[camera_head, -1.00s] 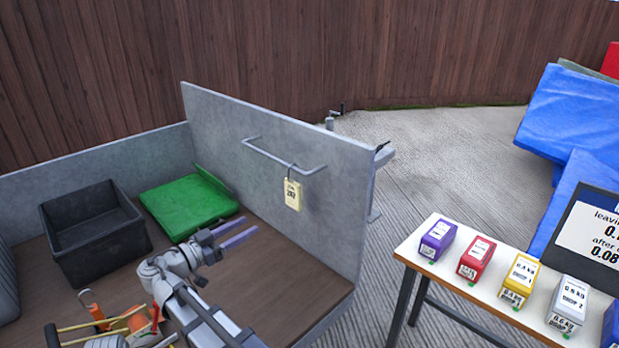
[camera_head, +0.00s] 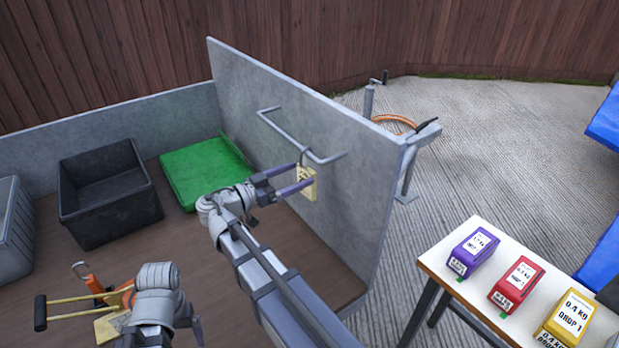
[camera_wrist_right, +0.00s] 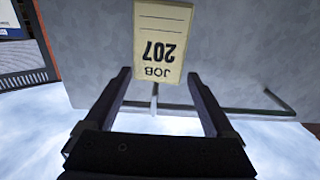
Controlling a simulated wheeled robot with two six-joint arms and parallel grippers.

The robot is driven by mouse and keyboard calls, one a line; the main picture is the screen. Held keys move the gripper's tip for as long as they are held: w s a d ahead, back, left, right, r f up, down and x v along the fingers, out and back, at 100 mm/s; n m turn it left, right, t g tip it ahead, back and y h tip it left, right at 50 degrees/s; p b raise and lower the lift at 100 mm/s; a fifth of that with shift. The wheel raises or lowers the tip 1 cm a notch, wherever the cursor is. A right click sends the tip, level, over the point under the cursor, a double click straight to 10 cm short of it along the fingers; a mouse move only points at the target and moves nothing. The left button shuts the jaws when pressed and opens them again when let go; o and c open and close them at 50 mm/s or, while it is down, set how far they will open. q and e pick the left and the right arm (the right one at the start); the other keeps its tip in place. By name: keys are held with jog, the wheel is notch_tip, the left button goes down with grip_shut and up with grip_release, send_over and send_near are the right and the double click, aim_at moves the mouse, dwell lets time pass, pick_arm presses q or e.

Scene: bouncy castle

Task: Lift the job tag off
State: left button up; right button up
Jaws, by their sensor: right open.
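The job tag (camera_head: 308,190) is a pale yellow card. It hangs by a hook from the grey rail (camera_head: 290,137) on the trailer's side panel. In the right wrist view the tag (camera_wrist_right: 163,40) reads JOB 207, upside down. My right gripper (camera_head: 304,175) is open, its fingers pointing at the tag and partly covering it in the head view. In the right wrist view the tag shows between and just beyond the fingertips (camera_wrist_right: 158,76); I see no grip on it. My left gripper (camera_head: 196,332) shows only in part at the bottom; its jaws are unclear.
The grey panel (camera_head: 350,190) stands right behind the tag. A black crate (camera_head: 110,215), a green folded item (camera_head: 205,170) and an orange-and-yellow tool (camera_head: 95,290) lie on the trailer bed. A white table (camera_head: 440,262) with coloured boxes stands to the right.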

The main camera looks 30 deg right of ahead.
aim_at(307, 167)
pick_arm(q)
jog(key=shift+o, duration=0.6)
pick_arm(e)
jog(key=shift+o, duration=0.6)
jog(key=shift+d, duration=0.6)
jog(key=d, duration=0.4)
jog(key=shift+f, duration=0.25)
pick_arm(q)
jog(key=shift+f, duration=0.25)
pick_arm(e)
jog(key=shift+w+d, duration=0.1)
jog(key=shift+d, duration=0.6)
jog(key=c, duration=1.2)
pick_arm(q)
jog(key=shift+r, duration=0.15)
pick_arm(e)
jog(key=shift+r, duration=0.15)
pick_arm(q)
jog(key=shift+a+r+p, duration=0.2)
jog(key=shift+r+p, duration=0.55)
jog(key=shift+r, duration=0.1)
pick_arm(e)
jog(key=shift+r, duration=0.85)
